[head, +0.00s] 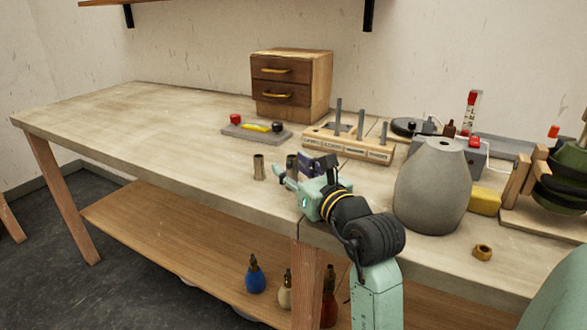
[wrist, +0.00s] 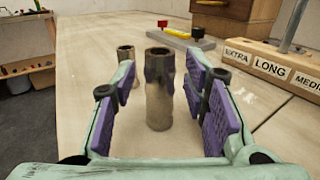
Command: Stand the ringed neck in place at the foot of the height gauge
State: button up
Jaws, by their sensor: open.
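Two upright metal necks stand on the bench. The nearer neck (wrist: 160,95) stands between the fingers of my open gripper (wrist: 163,80), with a visible gap on each side. It shows a wider band near its top; I cannot tell for sure whether this is the ring. In the head view this neck (head: 291,163) is partly hidden by my gripper (head: 290,172). The other neck (head: 259,167) stands to the left; in the wrist view it (wrist: 125,55) is partly behind the left finger. The height gauge (head: 472,112), red and white with letters, stands at the back right; its foot is mostly hidden.
A wooden rack (head: 345,146) with labelled slots and metal rods stands behind my gripper. A drawer box (head: 291,85) is at the back. The left bench is clear.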

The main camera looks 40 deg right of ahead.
jog(key=shift+r, duration=0.15)
jog(key=shift+s, duration=0.4)
jog(key=s, duration=0.2)
jog(key=s+a+b, duration=0.1)
jog(key=s, duration=0.4)
jog(key=shift+a+r, duration=0.2)
jog(key=shift+r, duration=0.2)
notch_tip(320, 180, up, 7)
jog(key=shift+w, duration=0.2)
jog(key=shift+r, duration=0.1)
